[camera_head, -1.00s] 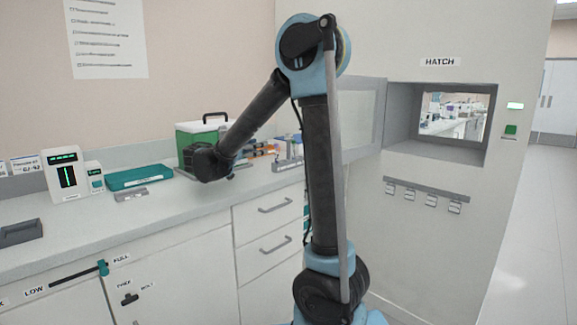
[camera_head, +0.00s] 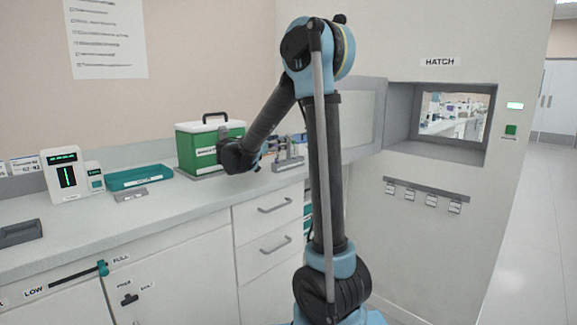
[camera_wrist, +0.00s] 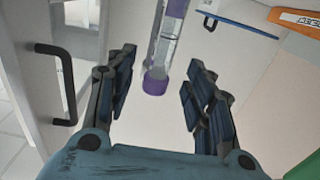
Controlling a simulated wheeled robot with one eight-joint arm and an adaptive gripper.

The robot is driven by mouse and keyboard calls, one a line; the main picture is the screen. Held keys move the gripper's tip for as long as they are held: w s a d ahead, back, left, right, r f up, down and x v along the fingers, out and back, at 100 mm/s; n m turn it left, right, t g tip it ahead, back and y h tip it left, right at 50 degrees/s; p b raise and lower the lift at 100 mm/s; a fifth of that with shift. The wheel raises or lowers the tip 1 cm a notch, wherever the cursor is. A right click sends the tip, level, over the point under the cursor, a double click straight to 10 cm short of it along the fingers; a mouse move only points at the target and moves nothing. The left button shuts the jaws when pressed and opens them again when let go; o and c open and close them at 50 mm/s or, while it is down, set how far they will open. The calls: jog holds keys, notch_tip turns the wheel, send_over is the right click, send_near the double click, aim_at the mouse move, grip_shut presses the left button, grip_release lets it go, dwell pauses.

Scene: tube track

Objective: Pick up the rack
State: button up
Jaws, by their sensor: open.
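A small grey rack-like holder (camera_head: 289,163) stands on the counter beside the hatch wall in the head view, partly hidden by my arm. My gripper (camera_head: 264,155) is just left of it, small and partly covered by my own wrist. In the wrist view my gripper (camera_wrist: 161,90) is open, with its dark fingers apart. A clear tube with a purple cap (camera_wrist: 156,80) shows between and beyond the fingers. Nothing is clamped. Whether the tube sits in the rack cannot be told.
A green box with a white lid (camera_head: 205,150) stands behind my wrist. A teal tray (camera_head: 140,177) lies to its left. The open hatch door (camera_head: 358,118) is to the right. In the wrist view an orange item (camera_wrist: 296,18) and a black handle (camera_wrist: 62,85) flank the tube.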

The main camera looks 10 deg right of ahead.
aim_at(289, 151)
jog(key=shift+s+x, duration=0.2)
jog(key=shift+x, duration=2.45)
jog(key=shift+d, duration=0.1)
grip_shut()
